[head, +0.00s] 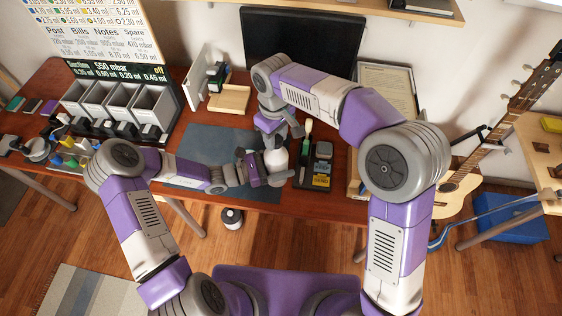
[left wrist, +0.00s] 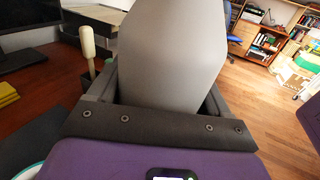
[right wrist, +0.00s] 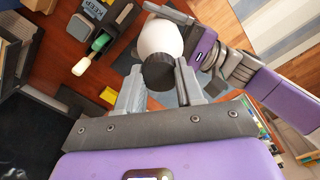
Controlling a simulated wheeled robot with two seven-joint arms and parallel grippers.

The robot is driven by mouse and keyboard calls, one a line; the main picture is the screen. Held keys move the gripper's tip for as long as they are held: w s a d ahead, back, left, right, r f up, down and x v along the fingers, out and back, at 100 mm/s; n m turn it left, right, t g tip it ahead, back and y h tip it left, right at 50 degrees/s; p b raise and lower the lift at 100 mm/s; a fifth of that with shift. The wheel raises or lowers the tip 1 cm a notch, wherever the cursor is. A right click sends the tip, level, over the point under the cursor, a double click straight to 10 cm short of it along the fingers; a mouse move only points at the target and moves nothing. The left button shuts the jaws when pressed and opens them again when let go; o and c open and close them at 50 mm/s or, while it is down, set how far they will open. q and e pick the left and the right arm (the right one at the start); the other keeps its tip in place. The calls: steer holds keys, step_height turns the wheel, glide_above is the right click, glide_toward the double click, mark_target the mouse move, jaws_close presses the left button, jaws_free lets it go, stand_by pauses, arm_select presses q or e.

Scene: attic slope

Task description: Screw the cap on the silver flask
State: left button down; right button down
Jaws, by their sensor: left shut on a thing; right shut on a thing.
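The silver flask (head: 278,160) is held above the front of the desk by my left gripper (head: 262,170), which is shut around its body. In the left wrist view the flask (left wrist: 170,50) is a large, smooth grey shape between the fingers. In the right wrist view my right gripper (right wrist: 160,84) is shut on the dark ribbed cap (right wrist: 158,72). The pale rounded flask (right wrist: 161,38) is directly beyond the cap, in line with it. The cap hides the flask's mouth, so I cannot tell whether the threads are engaged. My right gripper (head: 276,131) is above the flask in the head view.
A dark mat (head: 205,145) covers the desk's middle. A dark organizer (head: 321,170) and a pale-handled brush (head: 307,133) are close to the flask's right. A wooden tray (head: 230,98), grey bins (head: 152,106) and a monitor (head: 310,40) stand farther back.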

steer(key=m, duration=0.6)
steer(key=shift+m, duration=0.3)
steer(key=m, duration=3.3)
steer(key=shift+f, duration=0.1)
steer(key=m, duration=0.1)
steer(key=f+m, duration=0.1)
steer(key=m, duration=0.1)
steer(key=shift+s+d, duration=0.1)
steer(key=shift+d, duration=0.1)
steer(key=shift+m, duration=0.8)
steer(key=shift+a+r+m, duration=0.15)
steer(key=shift+r+m, duration=0.25)
steer(key=shift+r, duration=0.05)
